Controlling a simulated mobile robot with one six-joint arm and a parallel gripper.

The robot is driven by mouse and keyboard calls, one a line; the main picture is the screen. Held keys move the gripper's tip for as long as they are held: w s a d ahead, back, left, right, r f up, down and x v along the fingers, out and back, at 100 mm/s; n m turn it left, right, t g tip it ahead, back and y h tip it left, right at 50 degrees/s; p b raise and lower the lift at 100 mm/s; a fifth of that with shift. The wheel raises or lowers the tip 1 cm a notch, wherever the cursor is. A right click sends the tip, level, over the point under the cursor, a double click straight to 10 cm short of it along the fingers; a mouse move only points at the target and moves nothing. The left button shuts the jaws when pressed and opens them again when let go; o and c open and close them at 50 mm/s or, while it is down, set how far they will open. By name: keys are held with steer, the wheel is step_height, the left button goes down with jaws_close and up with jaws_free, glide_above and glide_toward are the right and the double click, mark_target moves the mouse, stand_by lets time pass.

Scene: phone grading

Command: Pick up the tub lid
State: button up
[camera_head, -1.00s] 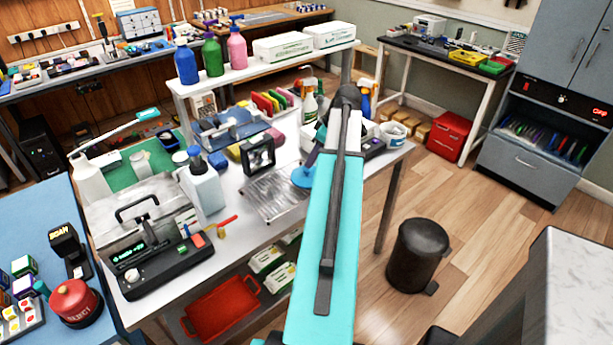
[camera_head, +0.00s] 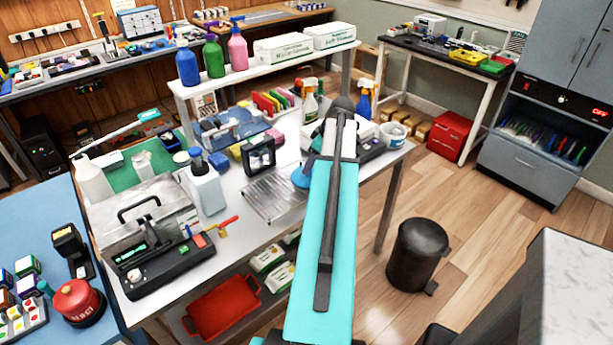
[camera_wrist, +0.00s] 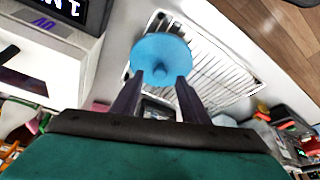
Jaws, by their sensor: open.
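The tub lid is a round blue disc with a small blue knob (camera_wrist: 160,58). Nothing is held. I cannot tell whether the fingers touch the lid. In the head view my arm hides most of the gripper.
The wire rack (camera_head: 268,200) lies beside the lid. A dark-framed device (camera_head: 259,157) and a white pump bottle (camera_head: 205,187) stand to the left. A shelf (camera_head: 270,73) with bottles and boxes rises behind. A white tub (camera_head: 393,132) stands at the bench's right end.

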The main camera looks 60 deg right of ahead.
steer(key=shift+p+x, duration=0.3)
steer(key=shift+x, duration=1.1)
jaws_close()
steer(key=shift+r, duration=0.2)
steer(key=shift+r+b, duration=0.65)
steer(key=shift+r, duration=0.75)
steer(key=shift+s+a+r, duration=0.1)
steer(key=shift+s+r, duration=0.05)
steer(key=shift+s, duration=0.1)
steer(key=s+a+r+b, duration=0.1)
steer(key=s+a+b, duration=0.2)
steer(key=s, duration=1.1)
steer(key=a, duration=0.3)
steer(key=shift+a+r, duration=0.15)
steer(key=shift+r, duration=0.15)
